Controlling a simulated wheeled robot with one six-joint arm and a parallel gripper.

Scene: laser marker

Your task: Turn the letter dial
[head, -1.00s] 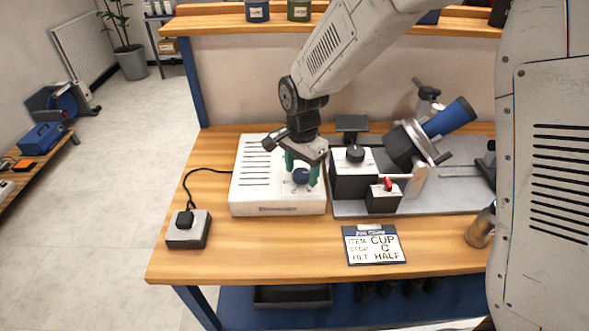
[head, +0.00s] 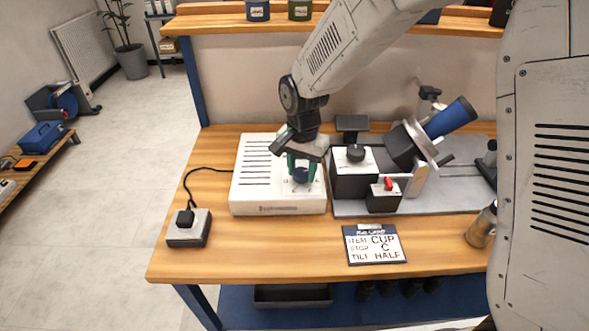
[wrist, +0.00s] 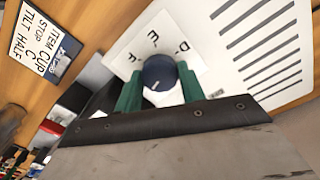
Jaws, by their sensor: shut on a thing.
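The letter dial is a round dark blue knob (head: 300,176) on the right part of a white slotted control box (head: 250,190). My gripper (head: 301,170) points down over it, with its green fingers on either side of the knob. In the wrist view the fingers are shut on the knob (wrist: 159,72), which has a short white pointer line. Letters that look like D, E and F are printed around it; other letters are hidden by the fingers and gripper body. A card (head: 374,244) on the bench reads ITEM CUP, STOP C, TILT HALF.
Right of the box stands a black and white unit with a black knob (head: 355,153) and a smaller box with a red switch (head: 388,184). A tilted blue cylinder (head: 450,118) is behind. A plug box (head: 188,228) is at left. The front bench is mostly clear.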

